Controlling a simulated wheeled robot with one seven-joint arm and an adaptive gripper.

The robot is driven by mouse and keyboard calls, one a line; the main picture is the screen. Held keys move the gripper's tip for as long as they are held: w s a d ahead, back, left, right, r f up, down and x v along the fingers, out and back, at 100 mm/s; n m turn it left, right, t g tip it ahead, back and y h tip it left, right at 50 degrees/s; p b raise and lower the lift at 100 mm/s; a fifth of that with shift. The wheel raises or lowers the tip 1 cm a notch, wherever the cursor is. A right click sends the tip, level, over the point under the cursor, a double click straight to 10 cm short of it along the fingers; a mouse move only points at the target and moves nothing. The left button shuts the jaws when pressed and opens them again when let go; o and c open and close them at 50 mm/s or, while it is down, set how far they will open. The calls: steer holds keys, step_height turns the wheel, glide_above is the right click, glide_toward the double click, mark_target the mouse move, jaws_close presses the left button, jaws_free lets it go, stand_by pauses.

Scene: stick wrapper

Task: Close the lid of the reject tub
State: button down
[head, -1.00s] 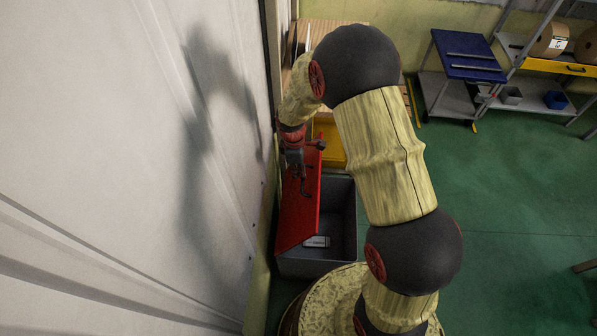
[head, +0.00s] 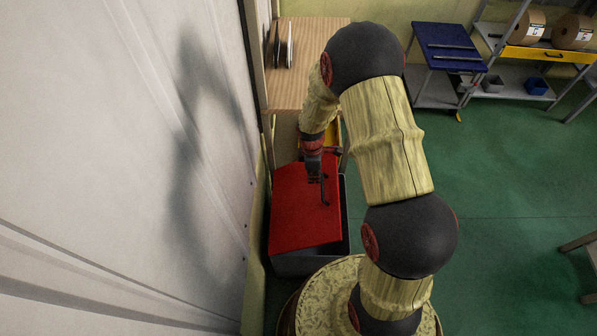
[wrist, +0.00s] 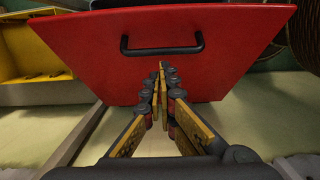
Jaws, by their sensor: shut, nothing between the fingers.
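The reject tub (head: 300,264) is a grey open-topped box on the floor beside the white wall. Its red lid (head: 295,215) is hinged on the wall side and leans over the tub, covering most of the opening. A dark gap shows along the right and front rims, so the lid looks tilted, not flat. My gripper (head: 321,180) is shut and empty at the lid's outer face, near the black handle (head: 325,190). In the wrist view the red lid (wrist: 215,72) fills the top, with its handle (wrist: 162,48) just beyond my closed fingertips (wrist: 163,70). Contact cannot be told.
A yellow bin (head: 333,133) stands behind the tub, partly hidden by my arm. A wooden bench top (head: 310,85) is farther back. A blue-topped cart (head: 447,47) and a shelf with cardboard spools (head: 524,25) stand far right.

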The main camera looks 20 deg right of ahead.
mark_target(335, 187)
steer(key=s+d+f, duration=0.1)
steer(key=d+f, duration=0.1)
steer(key=s+d+f, duration=0.1)
steer(key=d+f, duration=0.2)
steer(key=s+d+f+b, duration=0.1)
steer(key=d+f, duration=0.1)
steer(key=shift+s+d+f, duration=0.15)
steer(key=shift+d+f, duration=0.05)
steer(key=shift+f, duration=0.1)
steer(key=s+d+f+b, duration=0.2)
steer(key=d+f+b, duration=0.2)
steer(key=f, duration=0.8)
steer(key=shift+d+f, duration=0.25)
steer(key=shift+d, duration=0.6)
steer(key=shift+s, duration=0.1)
